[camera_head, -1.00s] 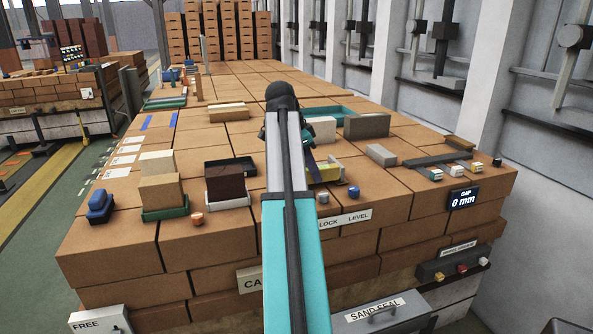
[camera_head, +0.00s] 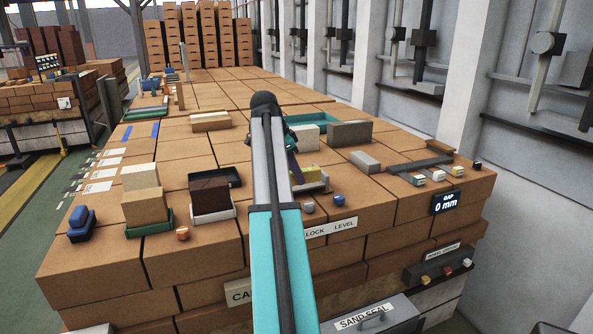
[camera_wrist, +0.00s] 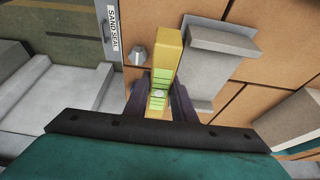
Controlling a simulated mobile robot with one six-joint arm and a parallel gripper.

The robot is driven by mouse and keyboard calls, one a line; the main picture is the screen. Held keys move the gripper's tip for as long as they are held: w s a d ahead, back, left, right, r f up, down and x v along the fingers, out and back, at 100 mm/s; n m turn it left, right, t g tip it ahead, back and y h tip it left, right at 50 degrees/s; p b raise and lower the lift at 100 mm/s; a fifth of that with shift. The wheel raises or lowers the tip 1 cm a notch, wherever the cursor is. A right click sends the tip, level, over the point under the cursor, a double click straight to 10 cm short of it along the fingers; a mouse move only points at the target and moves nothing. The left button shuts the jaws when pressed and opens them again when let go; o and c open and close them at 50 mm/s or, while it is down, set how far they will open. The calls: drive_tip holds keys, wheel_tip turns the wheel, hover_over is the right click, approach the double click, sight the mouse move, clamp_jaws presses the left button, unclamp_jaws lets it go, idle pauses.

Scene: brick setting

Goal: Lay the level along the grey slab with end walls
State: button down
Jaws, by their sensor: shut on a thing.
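The yellow level (camera_wrist: 165,65) with green vials is gripped between the dark fingers of my gripper (camera_wrist: 157,105) in the wrist view. In the head view the level (camera_head: 308,173) shows partly, just right of my arm. The grey slab with end walls (camera_wrist: 215,68) lies on the bricks right of the level in the wrist view, a raised wall at each end. The level appears above and beside it, running nearly along its length at a slight angle. In the head view the slab (camera_head: 321,184) is mostly hidden behind my arm and the level.
A pale block (camera_head: 305,138), a larger grey block (camera_head: 350,133) and a low grey block (camera_head: 365,162) stand behind.

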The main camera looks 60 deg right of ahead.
drive_tip(key=w+d, duration=0.1)
drive_tip(key=d, duration=0.1)
drive_tip(key=w+d+p, duration=0.1)
drive_tip(key=d, duration=0.1)
drive_tip(key=w+d+p, duration=0.1)
drive_tip(key=w+d, duration=0.1)
drive_tip(key=d, duration=0.1)
drive_tip(key=shift+f, duration=0.25)
drive_tip(key=shift+w+d+f, duration=0.2)
drive_tip(key=shift+w+d, duration=0.1)
drive_tip(key=shift+d, duration=0.15)
drive_tip(key=shift+w+d+p, duration=0.35)
drive_tip(key=shift+d+p, duration=0.1)
drive_tip(key=shift+d, duration=0.15)
drive_tip(key=shift+f+p, duration=0.75)
drive_tip(key=shift+f, duration=1.05)
drive_tip(key=shift+f, duration=0.1)
drive_tip(key=c, duration=1.5)
unclamp_jaws()
drive_tip(key=shift+a+r, duration=0.1)
drive_tip(key=shift+r, duration=0.1)
drive_tip(key=shift+b+v, duration=1.55)
drive_tip(key=shift+v, duration=4.35)
